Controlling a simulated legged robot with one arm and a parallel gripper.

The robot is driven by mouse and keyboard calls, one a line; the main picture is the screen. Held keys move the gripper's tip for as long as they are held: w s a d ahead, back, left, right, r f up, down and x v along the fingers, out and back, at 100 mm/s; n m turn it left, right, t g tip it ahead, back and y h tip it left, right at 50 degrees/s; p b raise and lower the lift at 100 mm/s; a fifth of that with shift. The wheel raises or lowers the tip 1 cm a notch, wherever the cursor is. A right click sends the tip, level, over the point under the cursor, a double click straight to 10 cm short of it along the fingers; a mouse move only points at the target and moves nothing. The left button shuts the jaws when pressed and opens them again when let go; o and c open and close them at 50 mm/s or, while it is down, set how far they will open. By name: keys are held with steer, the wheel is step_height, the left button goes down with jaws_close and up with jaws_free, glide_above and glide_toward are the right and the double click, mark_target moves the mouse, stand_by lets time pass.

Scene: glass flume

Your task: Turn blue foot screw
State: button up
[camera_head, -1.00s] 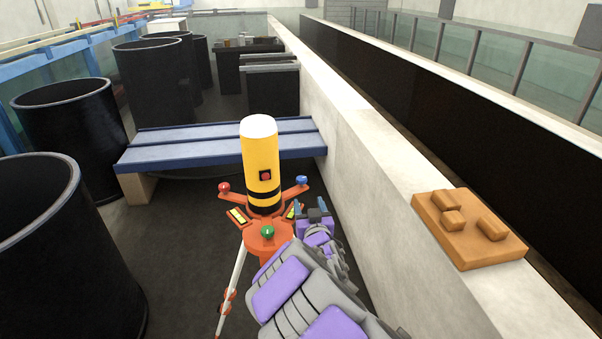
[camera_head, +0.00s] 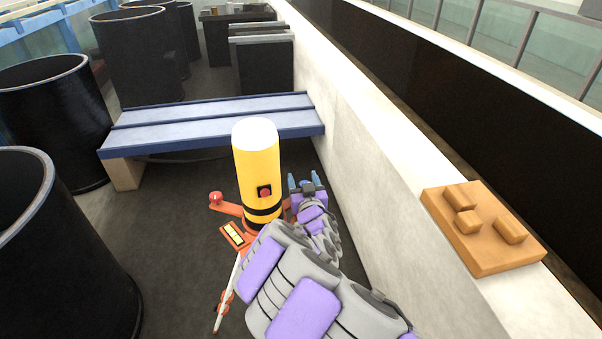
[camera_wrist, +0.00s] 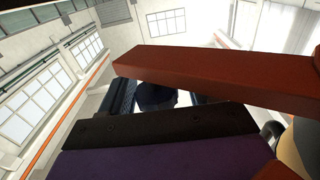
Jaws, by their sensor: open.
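The yellow instrument (camera_head: 257,170) with a white top stands upright on its orange tripod head (camera_head: 230,208). The red foot screw (camera_head: 215,198) shows on its left arm. My gripper (camera_head: 306,183) is open just right of the instrument, at the right side of the tripod head. I cannot make out the blue foot screw apart from the bluish fingertips there. In the wrist view an orange-red bar (camera_wrist: 210,75) crosses close above my gripper's dark edge. A dark rounded thing (camera_wrist: 156,96) sits beneath the bar; I cannot tell what it is. My arm hides the green screw.
A pale wall (camera_head: 390,200) runs close along the right, with an orange block plate (camera_head: 485,240) on its top. A blue bench (camera_head: 210,122) stands behind the instrument. Black tanks (camera_head: 60,250) line the left. Dark floor (camera_head: 180,270) is clear between.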

steer(key=shift+d, duration=0.25)
steer(key=shift+c, duration=1.1)
steer(key=shift+a, duration=0.15)
steer(key=c, duration=0.8)
steer(key=shift+o, duration=0.2)
steer(key=shift+r+n+y+p, duration=0.15)
steer(key=shift+n+y+p, duration=0.15)
steer(key=shift+y+p, duration=0.2)
